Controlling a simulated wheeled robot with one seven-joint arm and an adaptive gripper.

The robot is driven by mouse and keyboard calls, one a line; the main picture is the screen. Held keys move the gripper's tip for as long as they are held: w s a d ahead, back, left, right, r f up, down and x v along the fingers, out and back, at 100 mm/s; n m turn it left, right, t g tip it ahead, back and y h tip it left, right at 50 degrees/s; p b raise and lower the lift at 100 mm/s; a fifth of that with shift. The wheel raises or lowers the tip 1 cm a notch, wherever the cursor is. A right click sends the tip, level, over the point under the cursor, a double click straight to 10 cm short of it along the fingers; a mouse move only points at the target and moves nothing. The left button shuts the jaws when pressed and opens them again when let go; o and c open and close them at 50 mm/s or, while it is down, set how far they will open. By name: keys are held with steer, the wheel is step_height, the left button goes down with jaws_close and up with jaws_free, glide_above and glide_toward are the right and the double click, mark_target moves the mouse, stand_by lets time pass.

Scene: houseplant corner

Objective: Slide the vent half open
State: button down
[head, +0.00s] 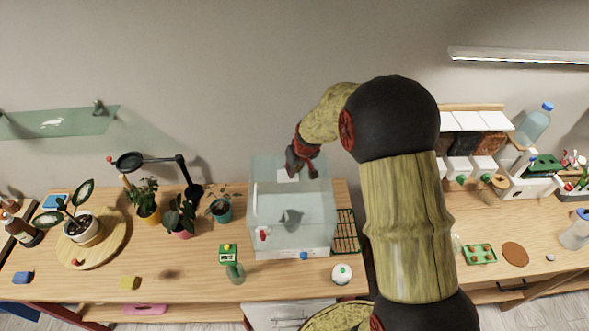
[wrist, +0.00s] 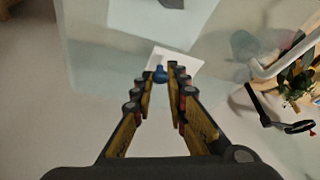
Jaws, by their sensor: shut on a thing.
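A clear box (head: 262,205) stands on the wooden table in the head view. The vent, a small white plate (head: 287,177), lies on its clear top; its edges also show in the wrist view (wrist: 187,64). A blue knob (wrist: 160,74) sits on the plate. My gripper (wrist: 161,77) reaches down over the vent with the knob between its fingertips, shut on it. In the head view my gripper (head: 300,168) is at the box top, and its fingers partly cover the plate. How far the vent opening is uncovered I cannot tell.
Several potted plants and a black lamp (head: 160,160) stand left of the box. A green bottle (head: 236,273) and a white round thing (head: 342,273) stand near the front. A dark rack (head: 346,232) lies to the right.

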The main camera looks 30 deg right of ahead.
steer(key=d+b, duration=0.1)
steer(key=s+d+b, duration=0.1)
steer(key=d, duration=0.1)
steer(key=shift+s+f+b, duration=0.1)
steer(key=shift+f+b, duration=0.05)
steer(key=shift+b, duration=0.25)
steer(key=shift+s+d, duration=0.1)
steer(key=shift+d, duration=0.1)
steer(key=shift+a, duration=0.1)
steer(key=c, duration=1.7)
jaws_free()
steer(key=shift+c, duration=0.2)
steer(key=shift+r, duration=0.2)
steer(key=v, duration=1.1)
steer(key=shift+s+r, duration=0.2)
steer(key=shift+r, duration=0.15)
